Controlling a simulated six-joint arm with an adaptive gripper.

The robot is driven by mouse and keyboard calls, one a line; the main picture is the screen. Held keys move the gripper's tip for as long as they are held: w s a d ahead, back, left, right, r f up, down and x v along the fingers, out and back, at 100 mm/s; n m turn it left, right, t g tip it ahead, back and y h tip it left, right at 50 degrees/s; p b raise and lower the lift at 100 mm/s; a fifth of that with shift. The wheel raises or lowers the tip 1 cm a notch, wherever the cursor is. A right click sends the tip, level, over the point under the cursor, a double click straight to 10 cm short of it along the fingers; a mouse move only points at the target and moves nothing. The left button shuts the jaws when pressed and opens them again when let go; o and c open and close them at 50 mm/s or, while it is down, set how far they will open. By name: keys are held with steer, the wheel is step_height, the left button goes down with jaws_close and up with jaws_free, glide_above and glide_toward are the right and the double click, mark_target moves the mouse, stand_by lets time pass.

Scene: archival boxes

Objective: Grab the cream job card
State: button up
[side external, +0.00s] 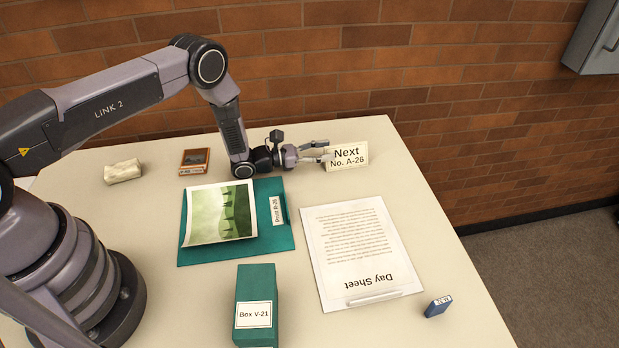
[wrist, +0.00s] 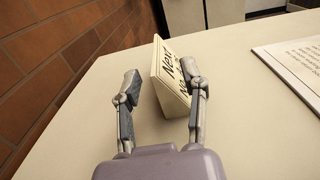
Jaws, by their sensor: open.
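The cream job card (side external: 347,157) reads "Next No. A-26" and stands upright, a little tilted, near the back edge of the table. My gripper (side external: 324,150) is open at its left end in the side external view. In the wrist view the card (wrist: 171,72) stands ahead of my open gripper (wrist: 163,87), with its near edge between the fingertips and closer to the right finger. I cannot tell whether a finger touches it.
A Day Sheet (side external: 358,245), a teal folder (side external: 205,256) with a green print (side external: 215,212), a teal box (side external: 256,285) and a small blue block (side external: 438,306) lie nearer. A framed picture (side external: 194,160) and a cream bundle (side external: 123,170) sit left. A brick wall (side external: 330,80) rises behind.

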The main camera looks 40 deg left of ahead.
mark_target(344, 146)
steer(key=x, duration=0.5)
steer(key=shift+w+f, duration=0.1)
steer(key=shift+c, duration=0.3)
jaws_close()
